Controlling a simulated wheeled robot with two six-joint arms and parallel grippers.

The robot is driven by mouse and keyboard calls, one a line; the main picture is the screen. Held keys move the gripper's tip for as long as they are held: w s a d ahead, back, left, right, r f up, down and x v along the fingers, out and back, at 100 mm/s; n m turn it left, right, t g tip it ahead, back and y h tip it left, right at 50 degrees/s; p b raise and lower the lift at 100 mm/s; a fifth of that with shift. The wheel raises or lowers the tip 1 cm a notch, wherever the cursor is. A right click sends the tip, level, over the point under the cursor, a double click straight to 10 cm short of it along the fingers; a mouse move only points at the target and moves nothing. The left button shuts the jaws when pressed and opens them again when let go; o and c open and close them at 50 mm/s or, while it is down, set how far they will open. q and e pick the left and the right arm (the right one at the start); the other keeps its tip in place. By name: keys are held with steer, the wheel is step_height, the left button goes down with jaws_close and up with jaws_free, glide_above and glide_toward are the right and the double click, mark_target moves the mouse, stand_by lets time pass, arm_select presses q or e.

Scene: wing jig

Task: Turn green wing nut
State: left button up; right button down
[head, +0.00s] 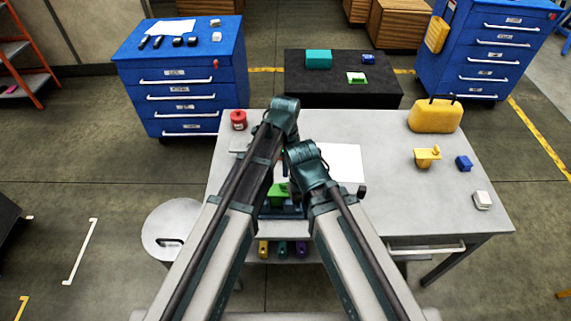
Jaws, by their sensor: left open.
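A green part (278,195), which may carry the green wing nut, shows in the gap between my two arms near the table's front edge. It sits at a dark blue base (282,213). My arms cover much of it, so I cannot make out the nut's wings or its angle. My left gripper (284,186) is open, close to the green part and mostly hidden by the arms. I cannot tell whether it touches the nut. My right gripper is hidden behind my right arm.
The grey table (390,195) holds a red can (238,120), a white sheet (343,162), a yellow part (427,157), a blue block (464,163), a white block (482,200) and a yellow case (435,116). A round stool (168,222) stands left. The table's right middle is clear.

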arm_select(q)
step_height(320, 180, up, 4)
steer(key=p, duration=0.3)
steer(key=shift+r, duration=0.2)
steer(key=s+a+n, duration=0.5)
steer(key=a+n, duration=0.3)
steer(key=n, duration=0.1)
steer(key=s+a+n, duration=0.6)
steer(key=a+n, duration=0.3)
steer(key=s+d+f+m+y+b, duration=0.1)
steer(key=s+d+f+m+b, duration=0.2)
steer(key=s+d+f+b, duration=0.2)
steer(key=d+f+b, duration=0.3)
steer(key=d+f, duration=0.1)
steer(key=d, duration=0.2)
steer(key=shift+s+m+b, duration=0.2)
steer(key=shift+m+b, duration=0.1)
steer(key=shift+b, duration=0.05)
